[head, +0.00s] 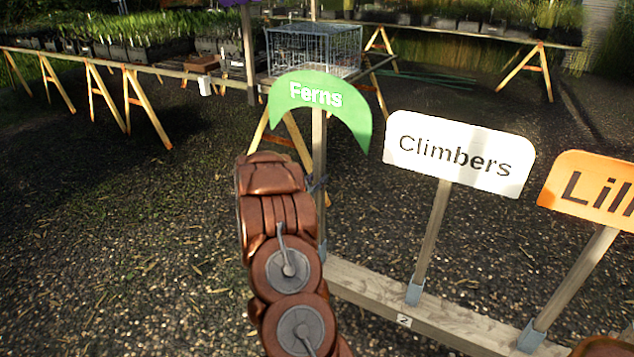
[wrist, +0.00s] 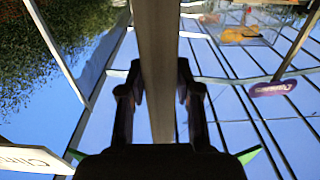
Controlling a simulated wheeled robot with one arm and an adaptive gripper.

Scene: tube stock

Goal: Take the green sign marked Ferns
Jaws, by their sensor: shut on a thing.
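The green sign marked Ferns (head: 320,100) stands upright on a wooden stake in the head view, with a curved, arch-shaped panel. Its stake (wrist: 155,40) runs between the fingers of my gripper (wrist: 158,82) in the wrist view, and green panel edges show at the bottom on both sides. My gripper (head: 318,185) is shut on the stake below the panel, partly hidden by my arm in the head view. The stake's foot is at the left end of the wooden rail (head: 370,290), by a grey socket.
A white Climbers sign (head: 458,152) and an orange sign (head: 592,188), cut off by the frame, stand in the same rail to the right. Behind are trestle tables with plants and a wire cage (head: 314,48). Open gravel lies at the left.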

